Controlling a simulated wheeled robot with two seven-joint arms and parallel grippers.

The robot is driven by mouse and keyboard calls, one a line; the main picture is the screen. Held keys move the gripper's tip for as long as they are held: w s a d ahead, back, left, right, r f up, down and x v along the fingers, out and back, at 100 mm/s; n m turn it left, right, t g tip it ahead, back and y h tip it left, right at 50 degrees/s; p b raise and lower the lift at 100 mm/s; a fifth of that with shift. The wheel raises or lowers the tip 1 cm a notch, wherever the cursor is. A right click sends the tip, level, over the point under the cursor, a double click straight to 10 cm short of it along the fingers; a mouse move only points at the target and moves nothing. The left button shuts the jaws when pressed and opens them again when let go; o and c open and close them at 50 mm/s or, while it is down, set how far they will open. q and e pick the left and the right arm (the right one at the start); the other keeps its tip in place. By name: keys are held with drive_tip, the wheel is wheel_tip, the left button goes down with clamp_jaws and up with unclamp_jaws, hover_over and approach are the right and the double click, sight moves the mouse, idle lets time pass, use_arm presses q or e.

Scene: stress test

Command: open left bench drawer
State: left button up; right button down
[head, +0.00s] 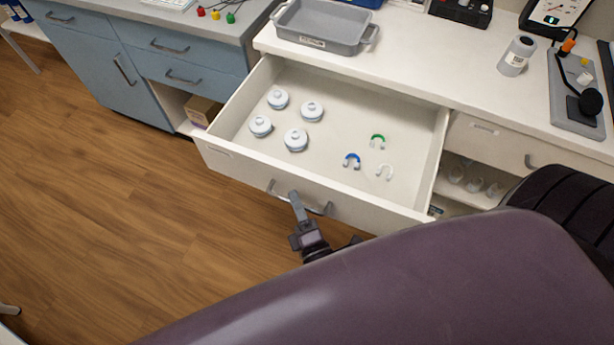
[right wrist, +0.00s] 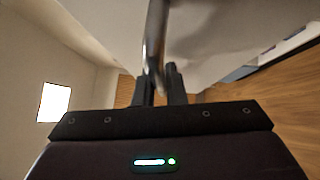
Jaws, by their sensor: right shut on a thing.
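The left bench drawer (head: 310,185) is pulled well out of the white bench in the head view. Its front carries a metal bar handle (head: 318,209). My right gripper (head: 298,208) is at this handle, its fingers shut on the bar. In the right wrist view the handle (right wrist: 155,45) runs up from between the dark fingers (right wrist: 160,88). Inside the drawer are several white round lidded jars (head: 296,140) and a green, a blue (head: 352,160) and a white U-shaped piece. My left gripper does not show.
A grey tray (head: 325,42) and a white bottle (head: 517,55) stand on the bench top. A closed drawer (head: 500,140) is to the right, above a shelf with small cups. Blue cabinets (head: 130,60) stand at left. The wooden floor (head: 120,190) before the drawer is clear.

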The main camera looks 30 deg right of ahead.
drive_tip(key=shift+s+a, duration=0.9)
drive_tip(key=shift+a, duration=0.1)
drive_tip(key=c, duration=1.8)
unclamp_jaws()
drive_tip(key=shift+o, duration=0.2)
drive_tip(key=shift+s, duration=0.1)
drive_tip(key=s+f, duration=0.1)
drive_tip(key=s, duration=0.6)
drive_tip(key=shift+s+a+b, duration=0.25)
drive_tip(key=shift+b, duration=0.2)
drive_tip(key=shift+f, duration=0.1)
